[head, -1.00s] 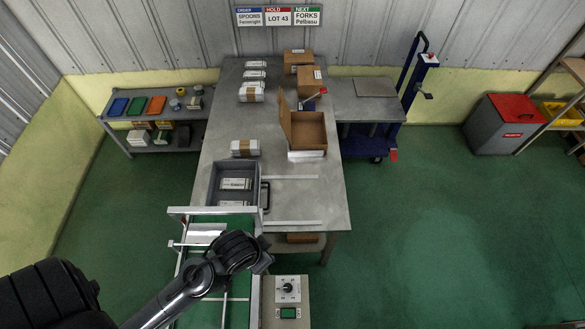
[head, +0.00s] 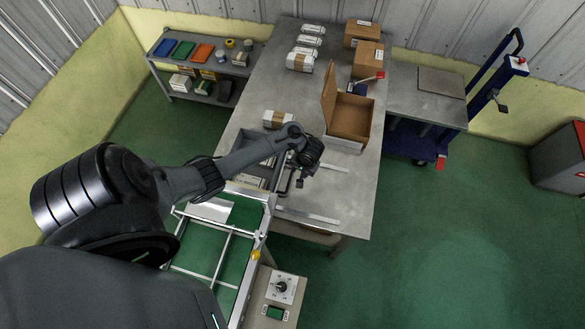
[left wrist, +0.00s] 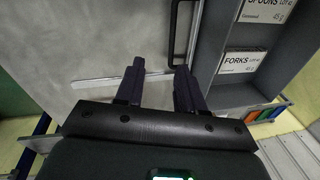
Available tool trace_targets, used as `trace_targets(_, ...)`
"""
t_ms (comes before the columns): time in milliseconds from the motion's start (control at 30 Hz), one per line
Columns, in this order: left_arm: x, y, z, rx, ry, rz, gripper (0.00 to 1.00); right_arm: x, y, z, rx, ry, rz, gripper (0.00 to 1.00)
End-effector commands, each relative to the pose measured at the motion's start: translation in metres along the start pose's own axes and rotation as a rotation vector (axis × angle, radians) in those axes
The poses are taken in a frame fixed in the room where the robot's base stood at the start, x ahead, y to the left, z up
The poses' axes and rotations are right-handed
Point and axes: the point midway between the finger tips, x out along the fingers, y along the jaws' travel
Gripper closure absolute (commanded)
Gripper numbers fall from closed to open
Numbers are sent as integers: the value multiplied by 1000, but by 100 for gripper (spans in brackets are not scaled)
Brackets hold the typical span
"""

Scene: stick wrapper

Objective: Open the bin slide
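The grey bin (head: 250,181) sits on the table at the near left, partly hidden by my left arm. In the left wrist view the bin (left wrist: 212,45) is at the right, with cartons labelled SPOONS and FORKS inside. Its dark U-shaped handle (left wrist: 173,35) stands out from the side wall facing my gripper. My left gripper (head: 299,181) is over the table just right of the bin. In the left wrist view its fingers (left wrist: 158,75) are apart with nothing between them; the handle is beyond the tips, nearer the right finger. My right gripper is not in view.
Two pale rails (head: 308,216) run right from the bin across the bare tabletop (head: 345,200). An open cardboard box (head: 349,115) stands behind them. A framed green conveyor (head: 205,248) and a knob panel (head: 282,287) are in front. Wrapped bundles (head: 300,60) lie farther back.

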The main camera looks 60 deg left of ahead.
Motion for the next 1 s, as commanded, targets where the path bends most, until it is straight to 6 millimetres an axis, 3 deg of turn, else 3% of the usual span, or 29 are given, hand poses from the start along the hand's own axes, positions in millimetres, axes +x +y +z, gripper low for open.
trace_targets(267,19,-23,-15,-171,-89,-19,62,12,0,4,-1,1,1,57)
trace_targets(1000,115,-25,-6,-183,-94,-21,62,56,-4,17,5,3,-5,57)
